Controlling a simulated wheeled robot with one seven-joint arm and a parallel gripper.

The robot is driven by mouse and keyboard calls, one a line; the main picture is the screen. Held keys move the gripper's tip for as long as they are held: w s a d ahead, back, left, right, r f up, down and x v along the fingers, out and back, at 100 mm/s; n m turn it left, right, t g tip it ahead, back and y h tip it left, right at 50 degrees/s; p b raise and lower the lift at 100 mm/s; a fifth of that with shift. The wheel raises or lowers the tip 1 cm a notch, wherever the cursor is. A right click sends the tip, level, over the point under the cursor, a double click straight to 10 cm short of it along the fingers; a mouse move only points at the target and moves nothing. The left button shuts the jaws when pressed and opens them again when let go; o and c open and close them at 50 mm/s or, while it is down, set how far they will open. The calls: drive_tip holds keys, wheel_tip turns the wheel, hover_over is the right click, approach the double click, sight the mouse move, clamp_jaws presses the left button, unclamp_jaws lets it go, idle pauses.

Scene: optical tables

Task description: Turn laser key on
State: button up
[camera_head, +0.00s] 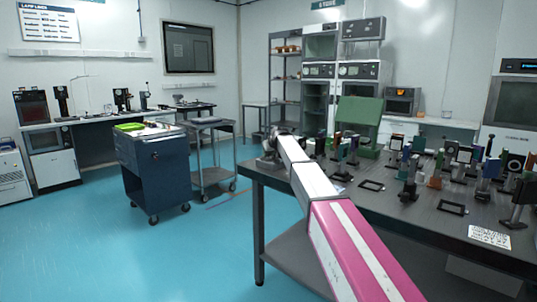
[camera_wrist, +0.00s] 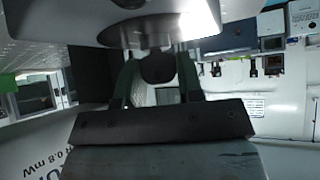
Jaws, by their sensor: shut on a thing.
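In the wrist view, my gripper (camera_wrist: 158,72) has two dark fingers on either side of a small dark rounded piece (camera_wrist: 158,68). The gripper is shut on this piece, which sits where the laser key would be; its shape and turn angle are too dark to read. A pale, shiny rounded body (camera_wrist: 150,27) fills the top of the view just beyond it. In the head view, my gripper (camera_head: 270,150) is small at the left end of the optical table (camera_head: 300,187), and the key cannot be made out.
Several optical mounts (camera_head: 410,180) stand on the table to the right of my arm, with a green panel (camera_head: 359,112) behind. A blue cart (camera_head: 153,173) and a grey trolley (camera_head: 213,176) stand to the left. The blue floor in the left foreground is clear.

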drive_tip(key=m+h, duration=0.2)
drive_tip(key=m, duration=0.1)
drive_tip(key=m+t+h, duration=0.1)
drive_tip(key=m+h, duration=0.2)
drive_tip(key=m, duration=0.1)
drive_tip(key=shift+a+h, duration=0.1)
drive_tip(key=shift+h, duration=0.2)
drive_tip(key=m+h, duration=0.2)
drive_tip(key=m, duration=0.1)
drive_tip(key=shift+m+g+h, duration=0.3)
drive_tip(key=shift+m, duration=0.1)
drive_tip(key=shift+m+g+h, duration=0.6)
drive_tip(key=shift+m+h, duration=0.4)
drive_tip(key=shift+m, duration=0.4)
drive_tip(key=o, duration=0.9)
drive_tip(key=shift+o, duration=0.2)
drive_tip(key=v, duration=1)
drive_tip(key=shift+s+r, duration=0.25)
drive_tip(key=shift+a, duration=0.15)
